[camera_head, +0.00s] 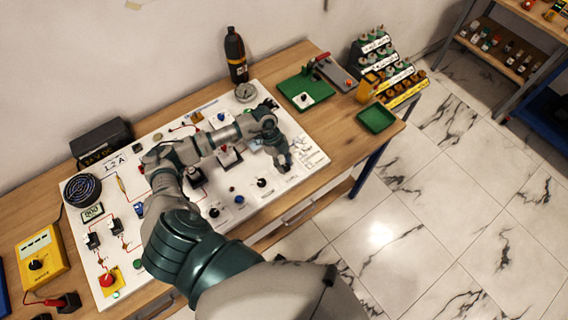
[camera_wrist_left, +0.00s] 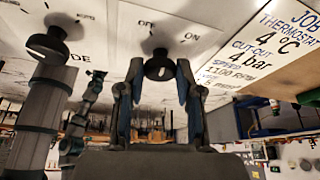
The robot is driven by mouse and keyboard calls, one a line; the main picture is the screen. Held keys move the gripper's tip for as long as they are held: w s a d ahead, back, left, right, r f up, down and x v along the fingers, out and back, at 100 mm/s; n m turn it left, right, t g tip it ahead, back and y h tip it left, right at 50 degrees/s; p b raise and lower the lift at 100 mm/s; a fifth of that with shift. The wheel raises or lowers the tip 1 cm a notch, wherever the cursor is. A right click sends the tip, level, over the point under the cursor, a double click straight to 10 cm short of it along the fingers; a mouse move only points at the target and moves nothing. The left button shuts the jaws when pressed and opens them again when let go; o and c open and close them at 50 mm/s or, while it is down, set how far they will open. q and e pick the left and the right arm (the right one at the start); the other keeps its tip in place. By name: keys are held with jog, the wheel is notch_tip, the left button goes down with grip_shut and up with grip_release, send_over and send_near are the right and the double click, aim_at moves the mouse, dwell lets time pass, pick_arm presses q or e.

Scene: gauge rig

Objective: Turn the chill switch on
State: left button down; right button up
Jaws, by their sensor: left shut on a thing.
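My left gripper (camera_head: 284,162) reaches over the right part of the white panel (camera_head: 312,163), fingers down. In the left wrist view its two fingers (camera_wrist_left: 159,95) are shut on a black rotary switch (camera_wrist_left: 159,66), one finger on each side. The panel behind this switch reads OFF to its left and ON to its right. I cannot read the word "chill" or tell which mark the switch points at. In the head view the gripper hides this switch.
Another black knob (camera_head: 262,183) is close to the gripper. A gauge (camera_head: 245,92) and a dark bottle (camera_head: 236,55) stand behind. A green board (camera_head: 305,92) and green tray (camera_head: 376,118) lie to the right. A printed card (camera_wrist_left: 270,50) lists thermostat 4 °C and cut-out 4 bar.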

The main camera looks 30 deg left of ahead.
pick_arm(q)
jog(key=m, duration=0.2)
jog(key=m+g, duration=0.1)
jog(key=shift+w+m+y, duration=0.3)
jog(key=shift+m, duration=0.1)
jog(key=shift+d+m+g+y+b, duration=0.1)
jog(key=shift+m+g+y+b, duration=0.55)
jog(key=shift+m, duration=1.35)
jog(key=c, duration=0.8)
grip_release()
jog(key=shift+g, duration=0.25)
jog(key=shift+o, duration=0.2)
jog(key=v, duration=1.2)
jog(key=shift+a, duration=0.2)
jog(key=shift+f, duration=0.15)
